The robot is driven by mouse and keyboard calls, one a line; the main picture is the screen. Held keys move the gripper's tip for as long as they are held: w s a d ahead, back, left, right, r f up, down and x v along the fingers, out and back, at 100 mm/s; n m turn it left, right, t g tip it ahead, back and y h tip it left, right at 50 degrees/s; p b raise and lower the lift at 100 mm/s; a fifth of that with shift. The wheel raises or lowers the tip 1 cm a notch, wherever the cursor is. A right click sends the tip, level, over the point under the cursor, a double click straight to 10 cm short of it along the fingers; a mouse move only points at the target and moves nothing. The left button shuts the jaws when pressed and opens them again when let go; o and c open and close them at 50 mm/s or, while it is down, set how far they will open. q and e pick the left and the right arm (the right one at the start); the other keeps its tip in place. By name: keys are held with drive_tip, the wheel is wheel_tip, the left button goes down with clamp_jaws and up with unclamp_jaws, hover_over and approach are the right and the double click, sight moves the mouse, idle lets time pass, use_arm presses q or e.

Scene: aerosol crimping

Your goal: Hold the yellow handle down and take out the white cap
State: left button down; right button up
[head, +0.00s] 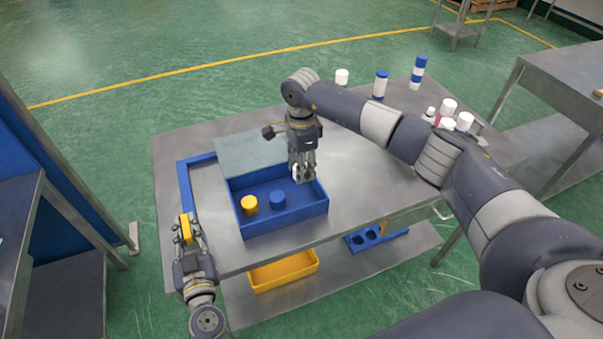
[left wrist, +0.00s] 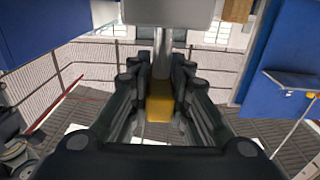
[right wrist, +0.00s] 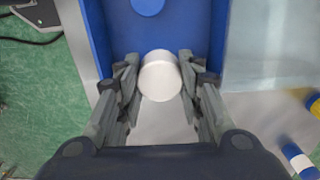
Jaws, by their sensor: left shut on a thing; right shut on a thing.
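The yellow handle (head: 186,228) is at the end of a blue bar (head: 186,190) left of the blue box (head: 285,217). My left gripper (head: 190,232) is shut on this handle; the left wrist view shows it between the fingers (left wrist: 159,105). The white cap (head: 296,172) is at the box's right part. My right gripper (head: 303,178) points down and is shut on it. The right wrist view shows the cap (right wrist: 160,78) between both fingertips. Its height above the box floor is hard to tell. A yellow cap (head: 249,205) and a blue cap (head: 277,200) stand inside the box.
A clear grey panel (head: 250,152) lies behind the box on the metal table (head: 365,190). Several white and blue bottles (head: 381,84) stand along the back right. A yellow bin (head: 285,272) and a blue holder (head: 365,240) are on the lower shelf.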

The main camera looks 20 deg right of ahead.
use_arm(q)
drive_tip(key=shift+s+f, duration=0.2)
drive_tip(key=shift+f, duration=0.25)
use_arm(e)
drive_tip(key=shift+r, duration=0.75)
use_arm(q)
drive_tip(key=c, duration=1.6)
unclamp_jaws()
drive_tip(key=shift+c, duration=0.2)
drive_tip(key=shift+o, duration=1.1)
drive_tip(key=shift+w+r, duration=0.15)
drive_tip(key=shift+r, duration=0.1)
drive_tip(key=s, duration=1.2)
